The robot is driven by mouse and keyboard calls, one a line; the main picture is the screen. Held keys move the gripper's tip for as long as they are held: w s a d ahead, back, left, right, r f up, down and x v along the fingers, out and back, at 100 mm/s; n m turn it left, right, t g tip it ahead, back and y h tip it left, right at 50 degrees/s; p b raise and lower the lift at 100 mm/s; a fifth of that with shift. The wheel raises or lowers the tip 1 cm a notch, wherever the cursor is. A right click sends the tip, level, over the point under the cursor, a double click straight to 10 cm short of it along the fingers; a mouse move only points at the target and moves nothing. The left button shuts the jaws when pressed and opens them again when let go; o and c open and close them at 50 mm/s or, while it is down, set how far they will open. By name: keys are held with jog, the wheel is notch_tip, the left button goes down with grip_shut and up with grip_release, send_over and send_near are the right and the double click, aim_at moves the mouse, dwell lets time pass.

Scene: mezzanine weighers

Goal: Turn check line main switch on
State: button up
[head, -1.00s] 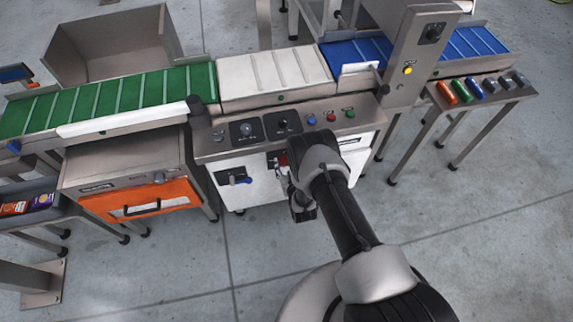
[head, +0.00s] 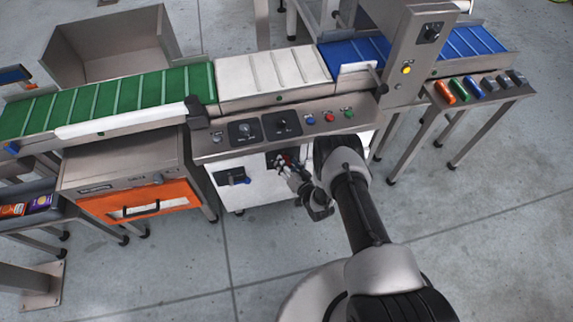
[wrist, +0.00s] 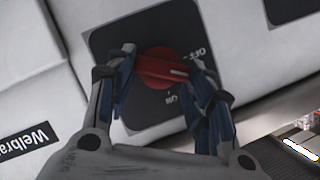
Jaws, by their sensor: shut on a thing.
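The main switch (wrist: 157,67) is a red round knob with a raised grip bar on a black plate (wrist: 110,43). In the wrist view its OFF mark is at upper right and its ON mark below. The white line on the bar points right, between the two marks. My gripper (wrist: 163,70) is shut on the red bar, one finger at each end. In the head view my gripper (head: 288,168) is at the front of the white cabinet, and my wrist partly hides the switch.
The control panel (head: 236,146) with dials and coloured buttons juts out above the switch. A blue-handled black switch (head: 233,177) is left on the same cabinet. An orange-fronted unit (head: 135,203) stands further left. The floor in front is clear.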

jog(key=m, duration=0.1)
jog(key=m+y, duration=0.2)
jog(key=shift+d+f, duration=0.25)
jog(key=shift+f, duration=0.05)
jog(key=shift+f+m+t+y, duration=0.15)
jog(key=shift+m+t+y, duration=0.3)
jog(key=shift+m, duration=0.7)
jog(key=shift+f+m+t+y, duration=0.1)
jog(key=shift+m+t+y, duration=0.15)
jog(key=shift+m+y, duration=0.6)
jog(key=shift+m+h, duration=0.3)
jog(key=shift+m, duration=0.2)
jog(key=o, duration=1.1)
jog(key=shift+c, duration=0.2)
jog(key=shift+d, duration=0.1)
jog(key=v, duration=1.2)
